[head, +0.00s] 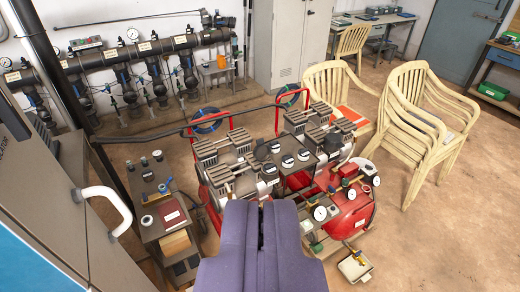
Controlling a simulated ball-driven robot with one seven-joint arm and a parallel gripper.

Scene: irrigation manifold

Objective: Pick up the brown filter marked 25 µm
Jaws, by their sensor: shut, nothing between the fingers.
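My gripper (262,208) is at the bottom middle, a purple pair of fingers pressed together with nothing between them. It is in front of the red air compressors. I cannot pick out a brown filter marked 25 µm; no such marking is readable at this size. Several small dark round pieces with pale tops (288,162) stand on a dark stand (299,181) between the compressors, beyond my gripper. Small grey cups (157,155) stand on the dark cart (160,227) at the left. My gripper touches none of these. It hides part of the near compressor area.
A grey cabinet with a white handle (103,205) fills the left edge. Red compressors (350,212) fill the middle. Black pipes (140,50) line the back wall. Stacked cream chairs (425,110) stand at the right. Floor (450,245) is free at the lower right.

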